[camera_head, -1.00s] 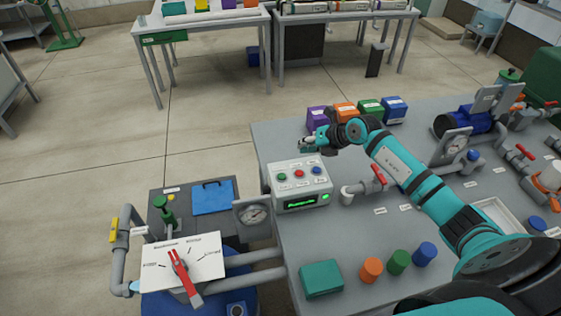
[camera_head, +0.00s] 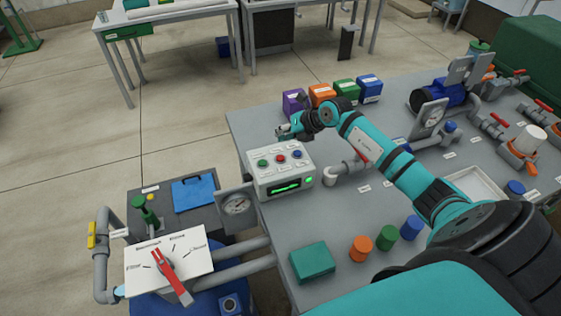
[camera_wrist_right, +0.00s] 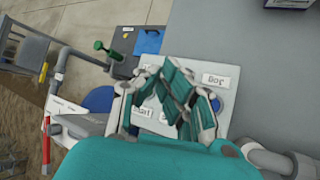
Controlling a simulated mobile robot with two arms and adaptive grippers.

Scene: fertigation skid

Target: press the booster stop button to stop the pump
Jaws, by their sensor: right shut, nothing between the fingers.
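The booster control box (camera_head: 281,172) is a light grey box on the grey bench. My right gripper (camera_head: 284,133) is shut and empty, just behind and above the box's back edge. I cannot tell contact. My left gripper is not in view.
Purple, orange, green and blue boxes (camera_head: 344,89) stand behind my right arm. A gauge (camera_head: 236,204) and a selector panel with a red lever (camera_head: 170,275) are left of the box. A pipe elbow (camera_head: 332,176) is close on its right.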

